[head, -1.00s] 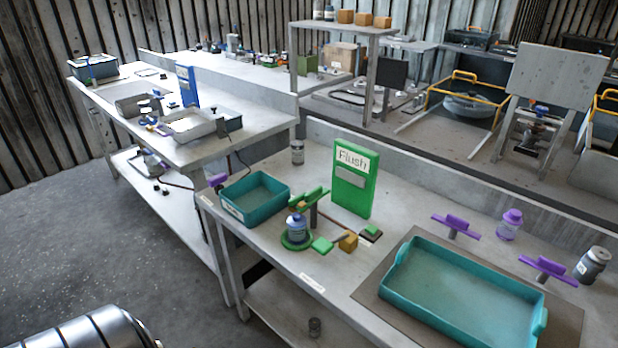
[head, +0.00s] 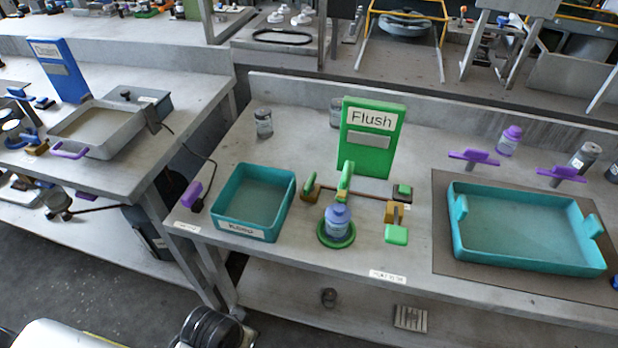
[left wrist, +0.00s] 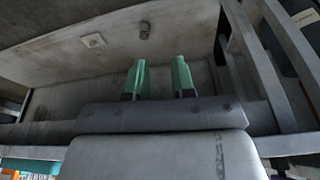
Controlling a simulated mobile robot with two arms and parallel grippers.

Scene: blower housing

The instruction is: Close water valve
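The Flush station on the bench has a green upright panel (head: 373,140) marked "Flush". A thin reddish pipe (head: 368,193) runs in front of it, with a green lever handle (head: 345,180) near its middle and another green handle (head: 309,182) at its left. A green paddle (head: 397,235) sits at the right end. I cannot tell which one is the water valve. A blue bottle (head: 337,221) stands on a round green base below the middle lever. My left gripper (left wrist: 158,79) shows green fingers apart, with nothing between them, facing the lower shelf. My right gripper is not in view.
A teal bin (head: 254,233) stands left of the pipe. A large teal tray (head: 530,247) lies on a mat at right, with purple handles (head: 474,157) behind it. The lower shelf (left wrist: 60,75) holds a small jar (left wrist: 144,30) and a square plate (left wrist: 92,40).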

